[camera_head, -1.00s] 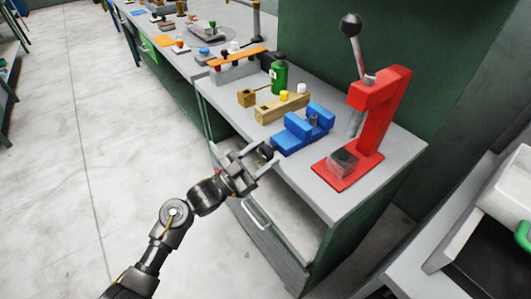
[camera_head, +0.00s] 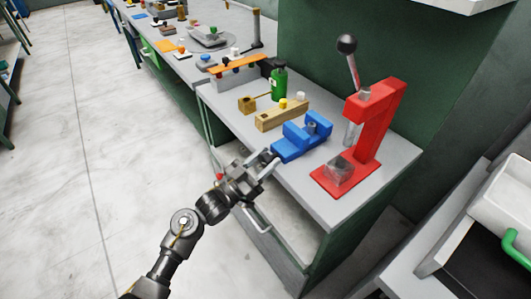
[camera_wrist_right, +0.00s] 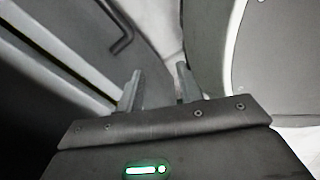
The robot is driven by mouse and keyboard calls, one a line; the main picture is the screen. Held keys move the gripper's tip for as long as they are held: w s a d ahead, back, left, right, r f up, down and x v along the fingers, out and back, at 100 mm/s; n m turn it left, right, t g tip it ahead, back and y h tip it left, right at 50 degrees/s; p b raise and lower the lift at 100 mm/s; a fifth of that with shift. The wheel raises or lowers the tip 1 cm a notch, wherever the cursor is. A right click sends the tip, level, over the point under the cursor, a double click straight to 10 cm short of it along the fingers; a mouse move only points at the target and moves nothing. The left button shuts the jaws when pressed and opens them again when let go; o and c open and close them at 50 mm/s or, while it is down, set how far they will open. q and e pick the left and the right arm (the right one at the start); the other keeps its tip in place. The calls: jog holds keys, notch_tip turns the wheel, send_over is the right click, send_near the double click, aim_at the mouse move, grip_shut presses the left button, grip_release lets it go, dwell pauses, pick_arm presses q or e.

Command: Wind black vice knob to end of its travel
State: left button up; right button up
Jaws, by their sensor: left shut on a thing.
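The blue vice (camera_head: 300,142) stands near the front edge of the grey bench, with a small grey cylinder (camera_head: 311,128) at its jaws. Its black knob (camera_head: 265,156) faces the front left, mostly hidden between the fingers of my left gripper (camera_head: 265,167). The left gripper is shut on the knob, with its arm coming up from below. My right gripper (camera_wrist_right: 158,88) shows only in the right wrist view, its two fingers apart with nothing visible between them.
A red press (camera_head: 365,135) with a ball-topped lever stands right of the vice. A wooden block (camera_head: 280,116) and a green bottle (camera_head: 278,82) stand behind it. The floor at left is clear.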

pick_arm(q)
jog(key=n+t+p, duration=0.1)
jog(key=n, duration=0.2)
jog(key=shift+r+y, duration=0.2)
jog(key=shift+y, duration=0.2)
jog(key=shift+f+n+t+p, duration=0.2)
jog(key=shift+n+t+p, duration=0.1)
jog(key=shift+n, duration=0.1)
pick_arm(e)
jog(key=shift+s+a+r, duration=0.2)
jog(key=shift+a+r, duration=0.3)
jog(key=shift+r, duration=0.15)
jog(key=shift+s+a+r, duration=0.2)
jog(key=shift+a+r, duration=0.25)
jog(key=shift+r, duration=0.15)
pick_arm(q)
jog(key=o, duration=0.7)
pick_arm(e)
jog(key=shift+w, duration=0.1)
pick_arm(q)
jog(key=shift+f, duration=0.1)
